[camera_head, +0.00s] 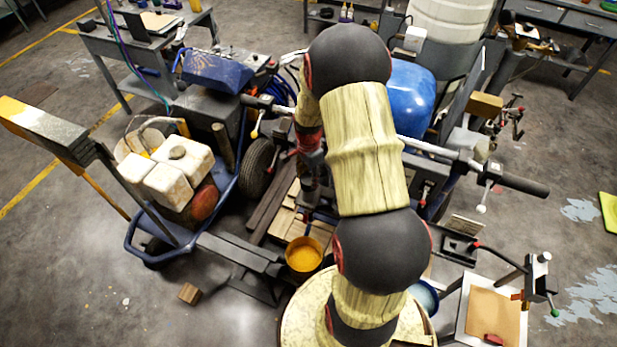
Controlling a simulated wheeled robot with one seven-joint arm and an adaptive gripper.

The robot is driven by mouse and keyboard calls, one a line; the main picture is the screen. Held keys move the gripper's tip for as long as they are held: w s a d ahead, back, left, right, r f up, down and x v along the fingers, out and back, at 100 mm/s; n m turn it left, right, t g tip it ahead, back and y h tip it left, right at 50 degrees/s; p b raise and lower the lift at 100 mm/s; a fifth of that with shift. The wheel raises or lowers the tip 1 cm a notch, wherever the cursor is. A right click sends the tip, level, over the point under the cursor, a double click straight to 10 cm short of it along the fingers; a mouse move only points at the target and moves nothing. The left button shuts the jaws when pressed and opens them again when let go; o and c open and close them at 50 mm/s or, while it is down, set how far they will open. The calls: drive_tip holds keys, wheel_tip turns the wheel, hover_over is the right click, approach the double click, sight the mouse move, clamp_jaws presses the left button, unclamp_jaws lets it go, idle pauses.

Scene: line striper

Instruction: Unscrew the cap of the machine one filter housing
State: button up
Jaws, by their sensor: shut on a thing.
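My gripper (311,172) shows small in the middle of the camera_head view, left of my own arm, with dark and red parts. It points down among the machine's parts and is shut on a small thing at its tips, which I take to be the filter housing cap. The cap is mostly hidden by the fingers. The housing is too small and too covered to tell its thread or whether the cap has turned. The line striper machine has a blue frame (223,190), a blue tank (407,97) and a black-gripped handlebar (522,184).
A yellow-filled cup (304,254) stands below my gripper. White canisters (168,178) sit on the blue cart at left. A small table (492,309) stands at lower right. Floor is clear at lower left.

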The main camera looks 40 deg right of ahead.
sight(309, 179)
drive_tip(key=shift+n, duration=1)
drive_tip(key=shift+r, duration=0.2)
drive_tip(key=shift+r+p, duration=0.35)
drive_tip(key=shift+p, duration=0.05)
drive_tip(key=shift+r+p, duration=0.35)
drive_tip(key=shift+r, duration=0.15)
drive_tip(key=shift+r+p, duration=1.6)
drive_tip(key=shift+r, duration=0.9)
drive_tip(key=shift+s+f, duration=0.1)
